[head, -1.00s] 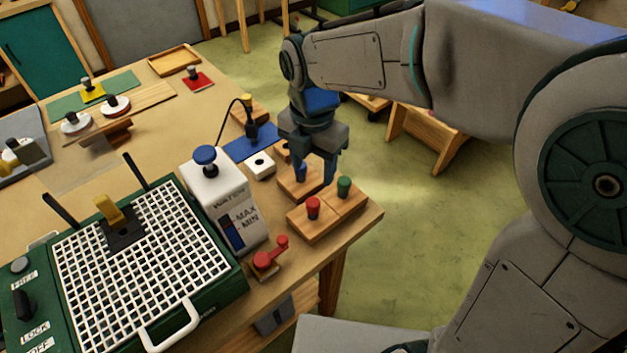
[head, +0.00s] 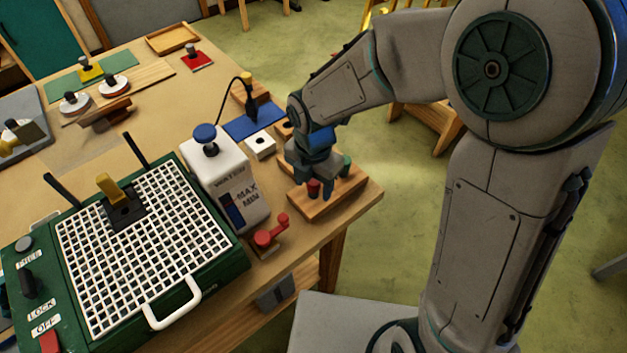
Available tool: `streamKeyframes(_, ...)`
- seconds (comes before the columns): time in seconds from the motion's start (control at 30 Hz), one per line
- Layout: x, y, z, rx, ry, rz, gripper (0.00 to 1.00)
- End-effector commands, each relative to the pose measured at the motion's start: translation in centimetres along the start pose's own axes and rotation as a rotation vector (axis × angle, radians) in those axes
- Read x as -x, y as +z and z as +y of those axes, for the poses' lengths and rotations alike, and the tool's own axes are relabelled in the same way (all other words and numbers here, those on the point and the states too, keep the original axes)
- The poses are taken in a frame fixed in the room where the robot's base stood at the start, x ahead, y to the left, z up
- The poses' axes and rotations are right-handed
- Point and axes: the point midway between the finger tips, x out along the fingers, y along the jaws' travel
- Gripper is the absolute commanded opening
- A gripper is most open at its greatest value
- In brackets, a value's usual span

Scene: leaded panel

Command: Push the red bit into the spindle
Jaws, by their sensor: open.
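The red bit (head: 313,188) stands upright in a wooden block (head: 318,211) near the table's right corner. My gripper (head: 315,180) points down at it, with its open fingers around or just beside the red bit; I cannot tell whether they touch it. The grinder, a green box with a white grid top (head: 185,255), stands at the front left. A black block with a yellow upright piece (head: 108,187) sits on the grid. I cannot make out which part is the spindle.
A green bit (head: 346,162) stands right behind the gripper. A white water tank with a blue knob (head: 228,175) and a red crank (head: 270,235) stand close to the left. A blue mat (head: 252,120) with a corded black tool lies behind.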

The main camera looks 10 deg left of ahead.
Motion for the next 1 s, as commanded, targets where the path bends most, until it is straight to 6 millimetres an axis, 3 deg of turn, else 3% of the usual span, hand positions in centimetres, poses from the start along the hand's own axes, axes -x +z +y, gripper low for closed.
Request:
streamKeyframes(0.1,0.01,0.00,-0.01,0.000,0.000,0.000,0.51)
streamKeyframes(0.27,0.03,0.01,0.00,0.000,0.000,0.000,0.06)
streamKeyframes(0.3,0.04,0.01,0.00,0.000,0.000,0.000,0.03)
streamKeyframes(0.33,0.04,0.01,0.00,0.000,0.000,0.000,0.03)
streamKeyframes(0.37,0.04,0.01,0.00,0.000,0.000,0.000,0.19)
streamKeyframes(0.43,0.05,0.01,0.00,0.000,0.000,0.000,0.02)
streamKeyframes(1.0,0.57,0.02,0.00,-0.001,0.000,0.000,0.02)
